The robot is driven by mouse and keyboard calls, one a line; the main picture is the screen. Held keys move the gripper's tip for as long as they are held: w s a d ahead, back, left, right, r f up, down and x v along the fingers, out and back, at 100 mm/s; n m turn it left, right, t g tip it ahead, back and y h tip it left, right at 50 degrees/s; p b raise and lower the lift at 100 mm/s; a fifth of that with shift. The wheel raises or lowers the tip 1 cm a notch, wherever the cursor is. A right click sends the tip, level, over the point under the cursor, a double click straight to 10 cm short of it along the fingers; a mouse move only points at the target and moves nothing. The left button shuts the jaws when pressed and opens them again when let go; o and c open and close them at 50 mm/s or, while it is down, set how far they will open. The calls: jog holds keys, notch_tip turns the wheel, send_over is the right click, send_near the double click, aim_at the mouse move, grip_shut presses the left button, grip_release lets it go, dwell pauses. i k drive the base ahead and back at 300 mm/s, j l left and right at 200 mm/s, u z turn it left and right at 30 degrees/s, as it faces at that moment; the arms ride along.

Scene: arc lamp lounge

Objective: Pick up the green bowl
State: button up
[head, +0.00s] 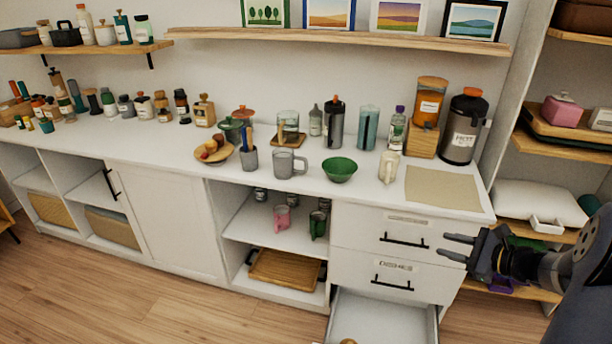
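The green bowl (340,169) stands upright on the white counter, near its front edge and right of the middle. It looks empty. A grey mug (288,163) is close to its left and a cream mug (388,166) is to its right. My gripper (452,248) is at the lower right, in front of the drawers and below the counter top. Its two fingers point left and are apart, with nothing between them. It is well to the right of the bowl and lower than it.
A beige mat (443,188) lies clear at the counter's right end. The bottom drawer (385,318) is pulled open. A wall shelf (340,37) with pictures runs above. Open shelving (560,143) stands at the right.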

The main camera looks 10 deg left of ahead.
aim_at(339, 170)
jog(key=i+j, duration=0.15)
jog(key=j, duration=0.15)
jog(key=i+j, duration=0.15)
jog(key=j, duration=0.2)
jog(key=i+j, duration=0.1)
jog(key=j, duration=0.2)
jog(key=i+j, duration=0.15)
jog(key=j, duration=0.2)
jog(key=i, duration=0.25)
